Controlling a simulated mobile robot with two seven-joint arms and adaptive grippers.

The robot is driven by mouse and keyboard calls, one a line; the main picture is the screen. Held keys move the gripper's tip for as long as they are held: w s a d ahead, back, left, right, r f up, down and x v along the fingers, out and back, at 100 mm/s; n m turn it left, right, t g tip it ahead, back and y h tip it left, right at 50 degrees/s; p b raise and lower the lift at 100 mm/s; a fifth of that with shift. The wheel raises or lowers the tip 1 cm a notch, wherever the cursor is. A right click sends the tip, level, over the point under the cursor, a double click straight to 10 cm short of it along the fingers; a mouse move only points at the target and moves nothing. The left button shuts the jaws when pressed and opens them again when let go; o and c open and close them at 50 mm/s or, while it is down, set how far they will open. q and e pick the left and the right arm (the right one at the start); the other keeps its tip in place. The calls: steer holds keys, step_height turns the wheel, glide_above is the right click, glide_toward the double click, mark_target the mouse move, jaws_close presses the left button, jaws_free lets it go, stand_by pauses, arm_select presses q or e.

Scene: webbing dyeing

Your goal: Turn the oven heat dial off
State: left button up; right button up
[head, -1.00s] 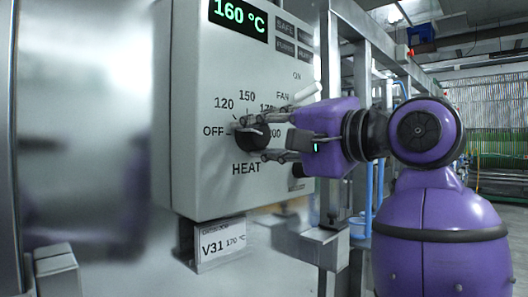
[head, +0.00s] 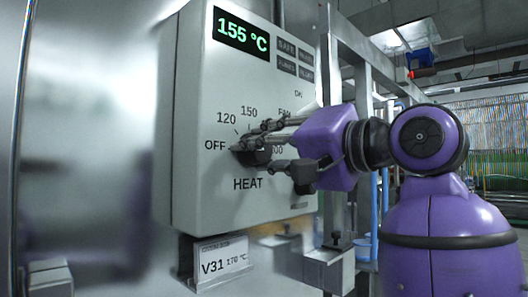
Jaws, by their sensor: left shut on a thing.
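The heat dial (head: 259,156) is a dark round knob low on the grey oven control box (head: 195,185). Printed marks around it read OFF, 120, 150 and higher, with HEAT below. My left gripper (head: 253,149), dark fingers on a purple wrist, is shut on the dial from the right. The fingers cover most of the dial. A dark part at the dial's left side lies close to the OFF mark (head: 215,145), but I cannot tell exactly where the pointer stands. The green display (head: 242,30) reads 155 °C. My right gripper is not in view.
Small dark label tiles (head: 287,47) sit right of the display. The FAN marking is partly hidden behind my fingers. A metal frame (head: 362,85) stands close behind my wrist.

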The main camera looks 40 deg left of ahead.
arm_select(q)
steer(key=shift+f, duration=0.25)
steer(key=o, duration=1.1)
steer(key=shift+w, duration=0.1)
steer(key=shift+r, duration=0.1)
steer(key=d, duration=0.8)
steer(key=s+d, duration=0.1)
steer(key=d, duration=0.3)
